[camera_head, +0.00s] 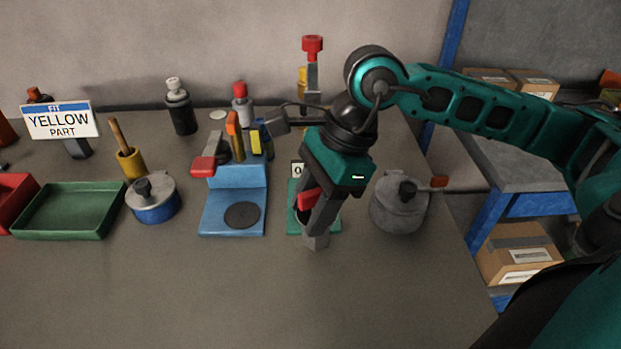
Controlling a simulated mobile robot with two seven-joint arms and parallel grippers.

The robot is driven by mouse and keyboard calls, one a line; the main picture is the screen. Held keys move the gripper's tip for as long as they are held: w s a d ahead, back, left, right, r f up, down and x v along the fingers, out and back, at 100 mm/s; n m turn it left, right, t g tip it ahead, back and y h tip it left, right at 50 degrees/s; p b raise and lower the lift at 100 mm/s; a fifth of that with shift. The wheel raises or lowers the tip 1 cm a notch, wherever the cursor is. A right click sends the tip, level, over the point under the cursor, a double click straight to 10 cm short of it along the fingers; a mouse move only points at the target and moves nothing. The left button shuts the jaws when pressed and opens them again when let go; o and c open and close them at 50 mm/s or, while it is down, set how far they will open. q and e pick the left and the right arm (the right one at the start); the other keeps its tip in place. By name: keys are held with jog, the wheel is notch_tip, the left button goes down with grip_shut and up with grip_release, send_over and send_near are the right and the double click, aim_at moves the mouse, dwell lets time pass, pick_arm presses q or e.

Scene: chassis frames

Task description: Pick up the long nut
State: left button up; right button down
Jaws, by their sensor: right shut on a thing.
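My right gripper (317,226) comes down from the right over the front of a green fixture (295,228). Its dark fingers point down and are shut. A small light-grey block, which looks like the long nut (316,240), shows at the fingertips, mostly covered by them. Whether it touches the fixture or the table cannot be told. A red piece (307,199) shows between the finger links. My left gripper is not in view.
A blue fixture (252,180) with a dark disc stands left of the gripper, and a grey lidded pot (397,214) right of it. A blue pot (152,211) and green tray (112,232) are farther left. Bottles and tools line the back. The table's front is clear.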

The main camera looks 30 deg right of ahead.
jog(key=s+a+p, duration=0.4)
jog(key=s+p, duration=0.1)
jog(key=s, duration=0.2)
jog(key=shift+s+a, duration=0.2)
jog(key=shift+a, duration=0.05)
